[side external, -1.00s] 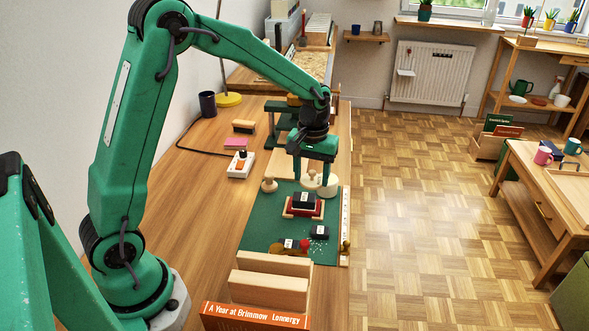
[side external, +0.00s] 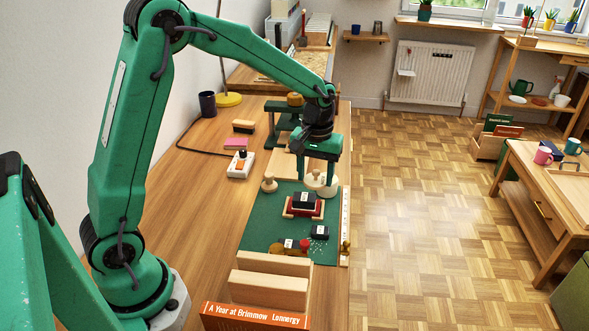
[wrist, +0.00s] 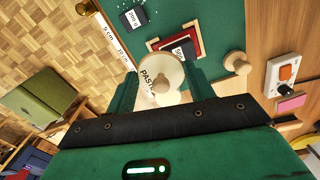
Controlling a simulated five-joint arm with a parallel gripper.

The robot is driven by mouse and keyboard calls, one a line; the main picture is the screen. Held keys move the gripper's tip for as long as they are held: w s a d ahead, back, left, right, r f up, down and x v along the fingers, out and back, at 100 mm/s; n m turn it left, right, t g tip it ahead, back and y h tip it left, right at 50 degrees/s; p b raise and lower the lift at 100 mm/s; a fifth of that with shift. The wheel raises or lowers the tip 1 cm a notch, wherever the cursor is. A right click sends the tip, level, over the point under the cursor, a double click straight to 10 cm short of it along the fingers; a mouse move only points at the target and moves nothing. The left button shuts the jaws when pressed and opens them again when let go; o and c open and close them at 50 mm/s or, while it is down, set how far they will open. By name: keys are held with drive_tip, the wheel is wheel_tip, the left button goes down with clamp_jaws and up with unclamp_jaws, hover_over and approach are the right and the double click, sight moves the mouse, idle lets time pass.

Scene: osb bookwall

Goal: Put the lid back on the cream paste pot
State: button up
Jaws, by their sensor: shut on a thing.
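My gripper (side external: 317,180) points down at the far right part of the green mat. It is shut on the pale round lid (wrist: 172,77), which sits between the two fingers in the wrist view. The cream paste pot (side external: 328,191) is right at the fingertips; its "PASTE" lettering shows beside the lid in the wrist view. The lid and pot overlap in both views. I cannot tell whether the lid touches the rim, and the pot's opening is hidden.
A red book with a dark weight (side external: 304,200) lies on the green mat (side external: 262,222) in front of the pot. Another dark weight (side external: 320,232) lies nearer. A ruler (side external: 345,225) runs along the right edge.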

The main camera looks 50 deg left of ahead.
drive_tip(key=w+a, duration=0.5)
drive_tip(key=w, duration=0.4)
drive_tip(key=shift+r, duration=0.45)
drive_tip(key=shift+a+f, duration=0.1)
drive_tip(key=shift+f, duration=0.15)
drive_tip(key=shift+f, duration=2.9)
drive_tip(key=shift+f, duration=0.2)
drive_tip(key=o, duration=1.5)
drive_tip(key=shift+r, duration=0.2)
wheel_tip(320, 180, up, 7)
drive_tip(key=shift+f, duration=0.2)
idle(0.7)
